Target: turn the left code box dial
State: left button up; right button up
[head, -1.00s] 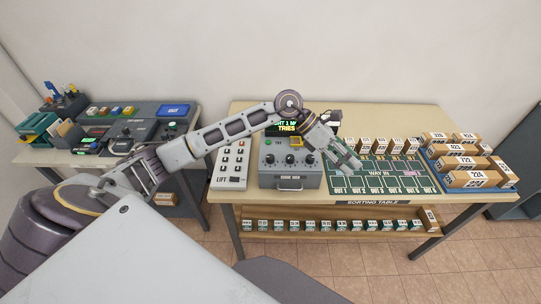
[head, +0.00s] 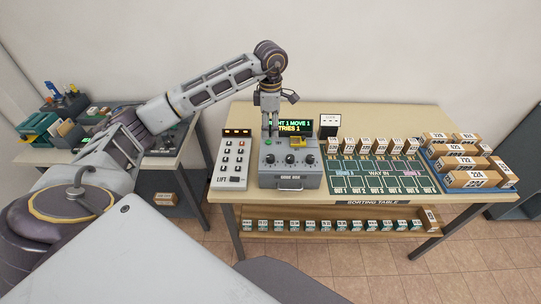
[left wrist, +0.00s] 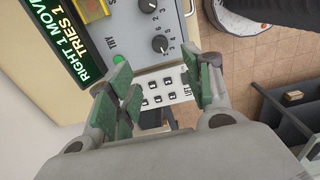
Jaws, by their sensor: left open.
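The grey code box (head: 290,181) stands on the table with a row of three dark dials on its sloped face. The left dial (head: 269,159) is at the row's left end, below the green TRY button (head: 268,142). In the left wrist view the left dial (left wrist: 160,43) lies beyond the fingertips, apart from them. My left gripper (head: 270,130) points down above the box's left side, near the green button. In the left wrist view its green-padded fingers (left wrist: 160,88) are spread, with nothing between them. My right gripper is not in view.
The display (head: 290,127) behind the dials reads RIGHT 1 MOVE 1, TRIES 1. A yellow part (head: 297,142) sits on the box top. The white LIFT keypad (head: 233,160) stands close on the left. The green sorting board (head: 384,178) is on the right.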

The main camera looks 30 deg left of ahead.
aim_at(270, 157)
pick_arm(q)
jog(key=shift+f, duration=0.15)
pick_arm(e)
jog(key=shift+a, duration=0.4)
pick_arm(q)
notch_tip(270, 157, down, 12)
jog(key=p, duration=0.2)
jog(key=shift+p, duration=0.3)
jog(key=shift+f, duration=0.8)
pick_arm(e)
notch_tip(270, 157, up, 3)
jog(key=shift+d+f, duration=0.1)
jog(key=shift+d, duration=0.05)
pick_arm(q)
jog(key=c, duration=1.1)
jog(key=shift+o, duration=0.2)
